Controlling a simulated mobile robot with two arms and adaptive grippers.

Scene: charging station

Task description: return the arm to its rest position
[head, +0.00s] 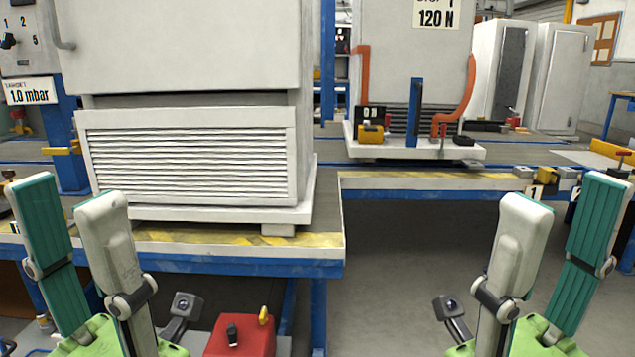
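My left gripper (75,232) is in the lower left of the head view, fingers pointing up and apart, with nothing between them. It stands in front of the bench with the white cabinet. My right gripper (562,238) is in the lower right, also with its fingers apart and empty, in front of the right-hand bench edge. Both have white and teal fingers on green bodies. The rest of both arms is out of view.
A large white cabinet (190,80) with a louvred panel stands on the blue-framed bench (200,243). A red box (240,337) is low beside my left gripper. A second machine (412,60) with orange hoses stands farther back. Bare floor (410,270) lies between the grippers.

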